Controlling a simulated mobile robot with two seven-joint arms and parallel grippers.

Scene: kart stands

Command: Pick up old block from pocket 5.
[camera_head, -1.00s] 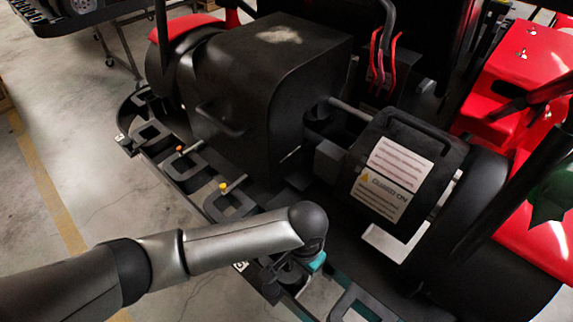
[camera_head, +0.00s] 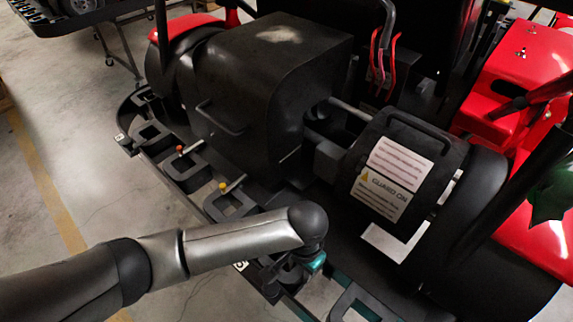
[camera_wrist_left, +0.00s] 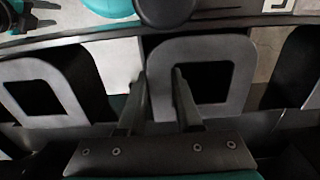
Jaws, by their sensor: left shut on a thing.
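My left gripper (camera_head: 288,272) hangs low over the row of dark square pocket frames along the stand's front edge, partly hidden by its own arm in the head view. In the left wrist view its two fingers (camera_wrist_left: 160,76) stand a short way apart, by the left side of a grey square pocket frame (camera_wrist_left: 238,75). A white number tag (camera_head: 240,266) sits beside the gripper. My right gripper is not in view.
Other pocket frames (camera_head: 230,208) run along the edge, with orange and yellow pegs near them. A big black housing (camera_head: 265,90) and a guard with a warning label (camera_head: 382,190) stand close behind. Clear concrete floor (camera_head: 75,140) lies to the left.

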